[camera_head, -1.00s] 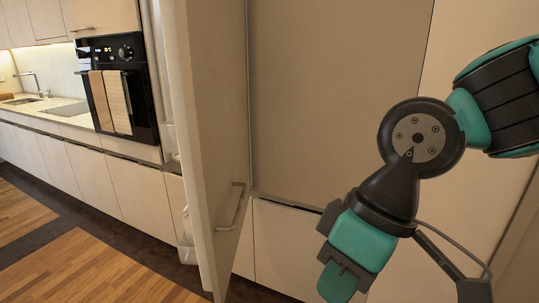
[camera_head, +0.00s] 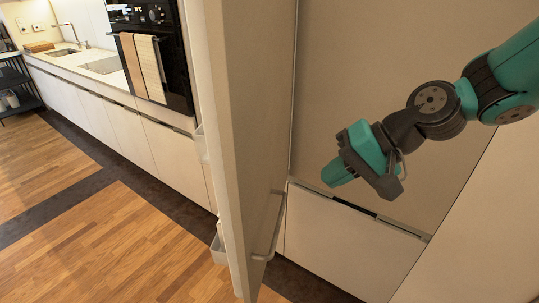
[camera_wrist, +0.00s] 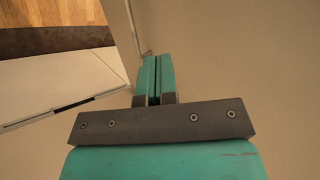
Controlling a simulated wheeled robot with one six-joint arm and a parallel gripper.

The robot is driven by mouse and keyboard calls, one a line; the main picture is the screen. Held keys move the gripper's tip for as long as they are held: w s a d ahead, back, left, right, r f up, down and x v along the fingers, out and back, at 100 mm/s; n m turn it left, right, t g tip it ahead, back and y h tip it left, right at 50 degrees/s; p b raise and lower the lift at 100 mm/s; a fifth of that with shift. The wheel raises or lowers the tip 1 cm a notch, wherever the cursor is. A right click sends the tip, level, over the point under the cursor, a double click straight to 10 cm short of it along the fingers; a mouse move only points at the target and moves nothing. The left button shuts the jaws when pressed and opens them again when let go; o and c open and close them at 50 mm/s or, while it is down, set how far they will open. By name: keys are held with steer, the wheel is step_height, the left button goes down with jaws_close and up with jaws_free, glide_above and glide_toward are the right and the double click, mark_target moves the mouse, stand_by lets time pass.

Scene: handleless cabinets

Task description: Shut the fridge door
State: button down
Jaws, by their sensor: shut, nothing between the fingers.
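The fridge door (camera_head: 243,130) stands open in the head view, seen nearly edge-on. White shelf bins (camera_head: 218,245) show on its inner side, at the left. Its bar handle (camera_head: 274,235) is on the right face, low down. My gripper (camera_head: 342,172) is shut and empty, to the right of the door on the handle side. It points left and down, with a visible gap to the door. In the wrist view the two teal fingertips (camera_wrist: 155,75) lie together. The fridge's inside is hidden behind the door.
A tall beige panel (camera_head: 400,90) and a lower drawer front (camera_head: 345,240) stand behind my gripper. At the left are an oven (camera_head: 155,55) with towels (camera_head: 145,65) and a long counter. The wooden floor (camera_head: 110,230) at the left is clear.

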steer(key=w+m, duration=0.1)
steer(key=w, duration=0.1)
steer(key=p, duration=0.5)
glide_toward(259, 191)
steer(key=shift+t, duration=0.3)
steer(key=x, duration=0.3)
steer(key=f+x, duration=0.1)
steer(key=x, duration=0.1)
steer(key=shift+s+d+f, duration=0.1)
steer(key=shift+s+d, duration=0.1)
steer(key=shift+d, duration=0.05)
steer(key=shift+w+a+f, duration=0.2)
steer(key=shift+w+a, duration=0.1)
steer(key=shift+a, duration=0.4)
